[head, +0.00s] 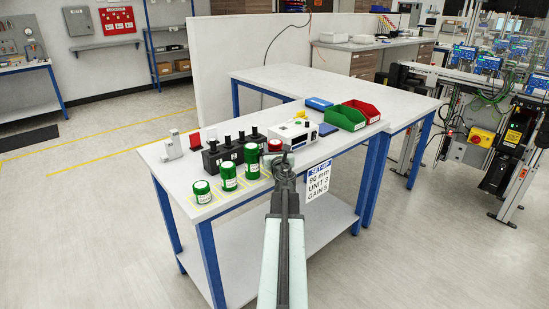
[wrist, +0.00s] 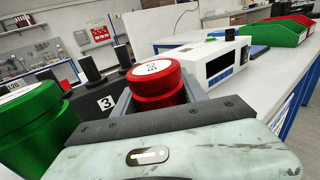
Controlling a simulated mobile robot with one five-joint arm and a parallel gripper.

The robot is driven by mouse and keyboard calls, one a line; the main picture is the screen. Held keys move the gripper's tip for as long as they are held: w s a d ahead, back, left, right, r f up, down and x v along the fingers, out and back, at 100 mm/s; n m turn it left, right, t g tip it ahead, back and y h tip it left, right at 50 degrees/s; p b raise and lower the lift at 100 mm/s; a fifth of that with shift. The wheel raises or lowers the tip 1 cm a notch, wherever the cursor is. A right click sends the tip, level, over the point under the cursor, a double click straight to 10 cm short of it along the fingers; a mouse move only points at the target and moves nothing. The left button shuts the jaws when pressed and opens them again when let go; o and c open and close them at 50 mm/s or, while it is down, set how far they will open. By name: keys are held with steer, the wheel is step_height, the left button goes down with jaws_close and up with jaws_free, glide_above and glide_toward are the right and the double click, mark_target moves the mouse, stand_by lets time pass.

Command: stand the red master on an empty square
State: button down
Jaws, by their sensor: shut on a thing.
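The red master (wrist: 158,84) is a round red cylinder with a white label on top. It is upright between the fingers of my gripper (wrist: 160,100), which is shut on it. In the head view the red master (head: 275,145) shows just beyond my gripper (head: 277,158), over the table's front part. Its base is hidden, so I cannot tell whether it touches the table. Three green masters, a short one (head: 202,192), a taller one (head: 228,177) and the tallest (head: 252,161), stand in a row to its left. Yellow-outlined squares (head: 212,200) mark the table around them.
A black block numbered 3 (wrist: 105,102) with black posts stands behind the masters. A white instrument (head: 293,134) stands right of it. Green (head: 344,118) and red (head: 364,110) bins lie farther right. A set-up sign (head: 318,181) hangs at the table's front edge.

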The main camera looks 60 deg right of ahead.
steer(key=shift+f+b, duration=0.3)
steer(key=shift+f, duration=0.65)
steer(key=shift+r, duration=0.25)
steer(key=shift+f, duration=0.2)
steer(key=c, duration=0.6)
jaws_free()
steer(key=shift+r, duration=0.15)
